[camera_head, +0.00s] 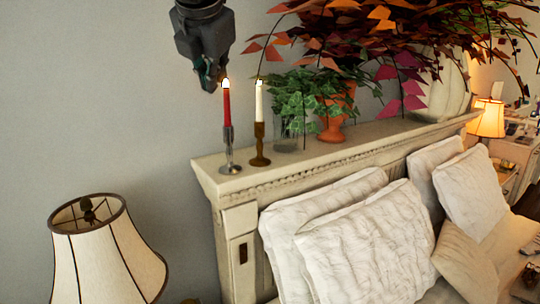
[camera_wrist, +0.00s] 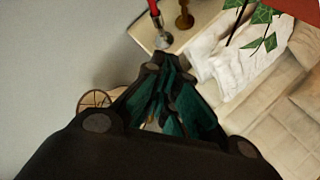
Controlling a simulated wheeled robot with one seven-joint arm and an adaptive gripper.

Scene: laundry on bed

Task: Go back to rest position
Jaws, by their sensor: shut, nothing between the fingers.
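My gripper (camera_head: 209,80) hangs at the top of the head view, pointing down, in front of the grey wall. It is just above and to the left of the lit red candle (camera_head: 227,104). The gripper is shut and holds nothing. In the wrist view my gripper's fingers (camera_wrist: 158,68) converge toward the headboard shelf, and the red candle (camera_wrist: 154,9) stands beyond them. I cannot tell the exact gap between the fingertips and the candle flame.
A lit white candle (camera_head: 259,103), an ivy pot (camera_head: 288,130) and an orange vase (camera_head: 337,112) stand on the headboard shelf (camera_head: 360,138). A lamp (camera_head: 105,258) is at lower left. White pillows (camera_head: 368,250) lean below the shelf. The left wall area is clear.

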